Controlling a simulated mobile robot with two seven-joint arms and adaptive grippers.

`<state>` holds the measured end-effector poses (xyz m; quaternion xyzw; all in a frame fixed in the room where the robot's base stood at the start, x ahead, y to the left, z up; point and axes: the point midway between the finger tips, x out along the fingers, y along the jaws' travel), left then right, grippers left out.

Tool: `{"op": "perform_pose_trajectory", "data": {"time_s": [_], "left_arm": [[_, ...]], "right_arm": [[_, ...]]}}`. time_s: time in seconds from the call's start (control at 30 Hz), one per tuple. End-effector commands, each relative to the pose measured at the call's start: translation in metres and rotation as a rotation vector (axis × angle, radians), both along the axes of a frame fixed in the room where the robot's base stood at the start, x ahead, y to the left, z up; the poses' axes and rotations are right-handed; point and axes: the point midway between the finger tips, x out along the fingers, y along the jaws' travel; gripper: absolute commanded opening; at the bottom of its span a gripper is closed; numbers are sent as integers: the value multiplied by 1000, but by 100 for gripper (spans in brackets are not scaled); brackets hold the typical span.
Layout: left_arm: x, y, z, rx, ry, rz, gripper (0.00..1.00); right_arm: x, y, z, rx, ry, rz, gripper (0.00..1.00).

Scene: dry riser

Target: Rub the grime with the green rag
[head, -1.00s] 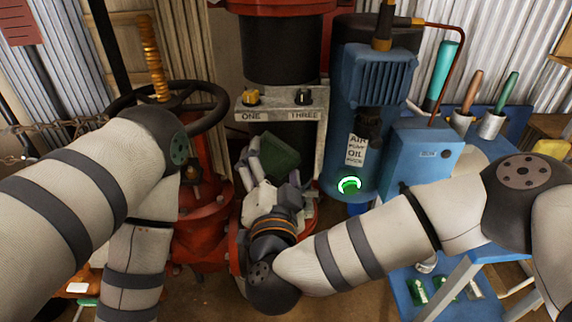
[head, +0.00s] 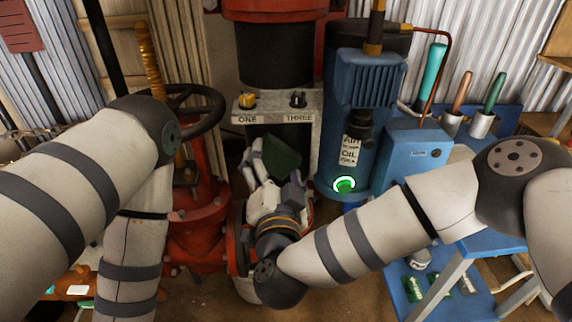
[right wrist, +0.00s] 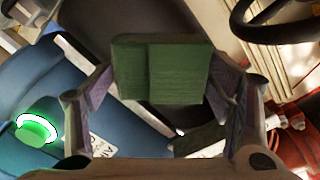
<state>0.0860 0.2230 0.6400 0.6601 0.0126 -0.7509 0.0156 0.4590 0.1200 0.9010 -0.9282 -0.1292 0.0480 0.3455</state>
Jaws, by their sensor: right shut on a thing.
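The green rag (head: 284,158) shows as a dark green, folded block at my right gripper (head: 270,163), in front of the dark column. In the right wrist view the rag (right wrist: 180,72) sits between the fingertips of my right gripper (right wrist: 160,85), which is shut on it. The rag looks clear of the surfaces around it, though its distance from the column is hard to judge. I cannot make out the grime in either view; the gripper and rag may hide it. My left arm comes in from the left, but its gripper is out of view.
A blue pump (head: 366,80) with a green-lit ring (head: 344,185) stands right of the rag. A ledge (head: 278,105) marked ONE and THREE is above it. A red valve body (head: 197,225) with a dark handwheel (head: 215,105) is at left. A blue cart (head: 470,243) stands at right.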

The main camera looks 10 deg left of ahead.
Motion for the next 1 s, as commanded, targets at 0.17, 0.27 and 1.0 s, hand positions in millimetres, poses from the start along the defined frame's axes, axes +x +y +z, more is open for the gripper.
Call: {"op": "perform_pose_trajectory", "data": {"time_s": [0.17,0.27,1.0], "left_arm": [[-1,0,-1,0,4,0,28],[-1,0,-1,0,4,0,28],[2,0,1,0,-6,0,28]], "right_arm": [[-2,12,1,2,-1,2,52],[-2,12,1,2,-1,2,52],[-60,-5,1,1,-1,2,52]]}}
